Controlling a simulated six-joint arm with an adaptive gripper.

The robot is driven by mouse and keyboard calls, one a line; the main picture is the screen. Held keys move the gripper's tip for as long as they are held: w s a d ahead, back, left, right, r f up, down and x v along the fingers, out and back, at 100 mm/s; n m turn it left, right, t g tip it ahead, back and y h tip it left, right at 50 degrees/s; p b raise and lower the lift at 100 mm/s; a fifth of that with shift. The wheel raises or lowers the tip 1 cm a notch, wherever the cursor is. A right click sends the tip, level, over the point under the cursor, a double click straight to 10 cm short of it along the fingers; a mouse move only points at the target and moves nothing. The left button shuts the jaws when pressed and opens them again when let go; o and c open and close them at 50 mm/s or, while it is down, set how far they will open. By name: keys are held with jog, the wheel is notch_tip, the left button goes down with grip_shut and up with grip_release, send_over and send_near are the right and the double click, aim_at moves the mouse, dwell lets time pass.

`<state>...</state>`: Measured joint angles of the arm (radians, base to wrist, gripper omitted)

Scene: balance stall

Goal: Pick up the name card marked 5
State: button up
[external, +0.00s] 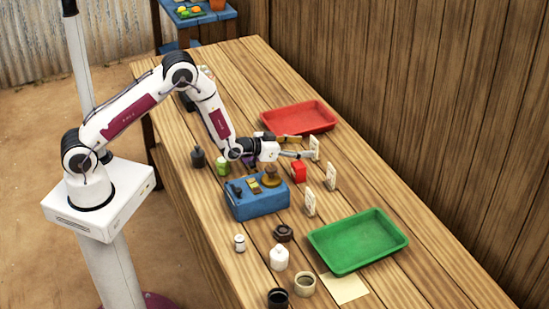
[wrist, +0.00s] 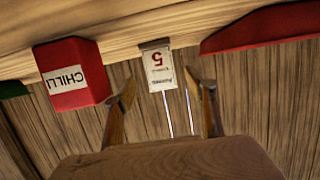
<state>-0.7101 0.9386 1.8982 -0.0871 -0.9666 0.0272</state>
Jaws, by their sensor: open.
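The name card marked 5 (wrist: 157,72) is white with a red 5 and stands straight ahead in the wrist view, its print upside down there. In the external view, the card at my fingertips (external: 315,146) appears to be the same one, its number unreadable. My gripper (external: 304,146) is open and level, reaching across the table toward the card. In the wrist view, the fingers of my gripper (wrist: 163,94) lie left and right of the card's lower part in the picture, with gaps on both sides. I cannot tell whether the fingertips have reached its depth.
A red CHILLI box (wrist: 72,75) stands close left in the wrist view. A red tray (external: 298,117) is on the other side. Two more cards (external: 330,176) (external: 309,202), a blue box (external: 257,202) and a green tray (external: 357,241) stand nearer the camera. A plank wall runs behind.

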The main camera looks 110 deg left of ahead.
aim_at(313, 146)
dwell(0.3)
jog(key=shift+x, duration=2.9)
jog(key=c, duration=1.2)
